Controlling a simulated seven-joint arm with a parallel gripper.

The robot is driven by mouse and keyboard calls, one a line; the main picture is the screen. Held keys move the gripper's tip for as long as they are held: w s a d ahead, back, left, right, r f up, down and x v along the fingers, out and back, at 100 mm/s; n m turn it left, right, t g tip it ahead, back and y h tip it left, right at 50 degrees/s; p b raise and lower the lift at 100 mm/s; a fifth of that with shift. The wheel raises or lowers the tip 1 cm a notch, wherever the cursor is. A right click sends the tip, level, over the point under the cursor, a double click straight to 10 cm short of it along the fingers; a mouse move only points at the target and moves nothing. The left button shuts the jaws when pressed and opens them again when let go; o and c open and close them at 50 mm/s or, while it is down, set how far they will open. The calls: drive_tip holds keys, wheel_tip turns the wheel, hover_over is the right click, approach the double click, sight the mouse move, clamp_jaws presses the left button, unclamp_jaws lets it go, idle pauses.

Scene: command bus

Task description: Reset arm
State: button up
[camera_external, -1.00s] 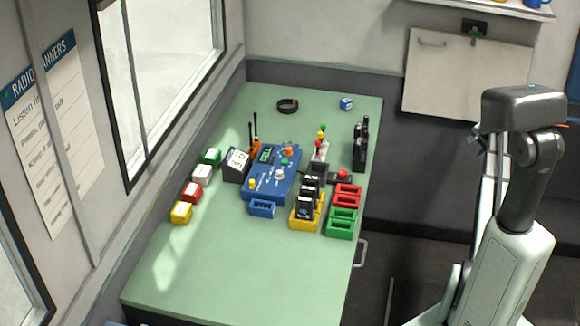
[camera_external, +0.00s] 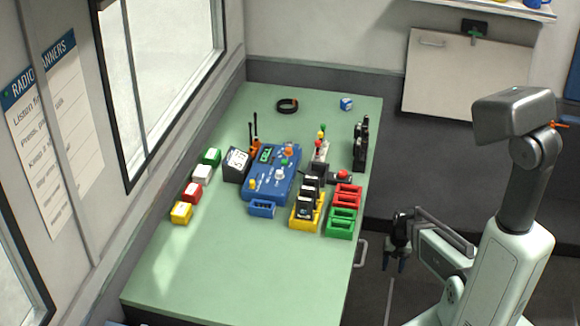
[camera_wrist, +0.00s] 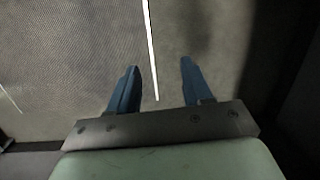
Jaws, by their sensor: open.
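My gripper (camera_external: 394,264) hangs beside the right edge of the green table, over the dark floor, with its fingers pointing down. In the wrist view my gripper (camera_wrist: 158,85) shows two blue fingers spread apart with nothing between them. Below them is only grey floor with a thin pale line. My arm stands at the right of the external view, with its forearm folded down behind the pale upper link.
The table's front is clear. A cabinet door (camera_external: 465,75) hangs behind.

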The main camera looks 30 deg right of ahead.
drive_tip(key=s+a+f+n+g, duration=0.2)
drive_tip(key=s+a, duration=0.4)
drive_tip(key=s, duration=0.3)
drive_tip(key=s+a+f+n+g+h, duration=0.1)
drive_tip(key=s+a+f+n+g, duration=0.1)
drive_tip(key=s+a, duration=0.4)
drive_tip(key=s+a+f+n+g, duration=0.2)
drive_tip(key=s+a+f+n, duration=0.2)
drive_tip(key=s, duration=0.9)
drive_tip(key=shift+a+f+h, duration=0.3)
drive_tip(key=shift+a+f, duration=0.2)
drive_tip(key=shift+a, duration=0.75)
